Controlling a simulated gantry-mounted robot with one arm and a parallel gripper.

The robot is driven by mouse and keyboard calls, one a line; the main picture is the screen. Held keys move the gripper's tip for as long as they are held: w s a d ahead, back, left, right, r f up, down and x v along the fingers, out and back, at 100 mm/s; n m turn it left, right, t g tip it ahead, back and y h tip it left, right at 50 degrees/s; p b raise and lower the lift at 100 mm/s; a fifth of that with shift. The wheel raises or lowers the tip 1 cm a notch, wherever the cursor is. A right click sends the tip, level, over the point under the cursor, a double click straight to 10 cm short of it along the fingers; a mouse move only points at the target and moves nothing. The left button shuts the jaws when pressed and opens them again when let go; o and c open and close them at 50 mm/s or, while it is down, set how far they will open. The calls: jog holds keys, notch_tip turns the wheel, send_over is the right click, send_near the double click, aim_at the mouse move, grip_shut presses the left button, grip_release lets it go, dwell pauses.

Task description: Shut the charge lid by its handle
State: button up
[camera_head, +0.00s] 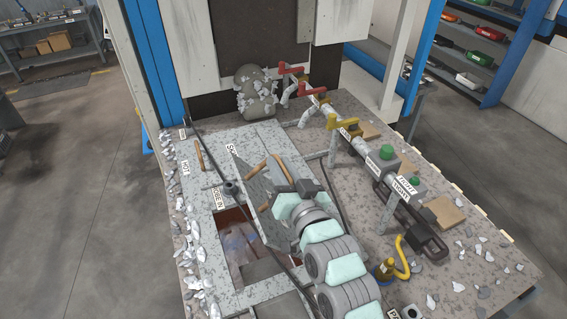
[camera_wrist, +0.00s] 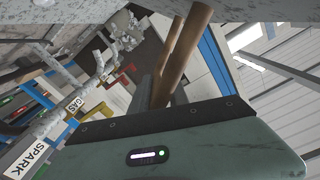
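The charge lid (camera_head: 262,207) is a grey speckled plate standing tilted up beside the rectangular charge opening (camera_head: 238,240), whose inside looks reddish-brown. A brown wooden handle (camera_head: 256,169) shows at the lid's upper face; brown bars also show in the wrist view (camera_wrist: 184,52). My gripper (camera_head: 290,182) is at the lid's right side, close to the handle, with my arm reaching in from the lower right. In the wrist view, short grey finger parts (camera_wrist: 158,92) stand by the brown bars. Whether they touch or grip the handle is hidden.
A pipe line with red and yellow valve handles (camera_head: 344,123) and green knobs (camera_head: 387,152) runs along the right. A lumpy grey pot (camera_head: 256,93) stands at the back. Metal scraps (camera_head: 193,222) line the table's left edge. A second wooden handle (camera_head: 200,154) is at left.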

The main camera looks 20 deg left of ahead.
jog(key=shift+d+f, duration=0.1)
jog(key=shift+f, duration=0.05)
grip_shut()
jog(key=shift+w, duration=0.1)
jog(key=shift+f, duration=0.2)
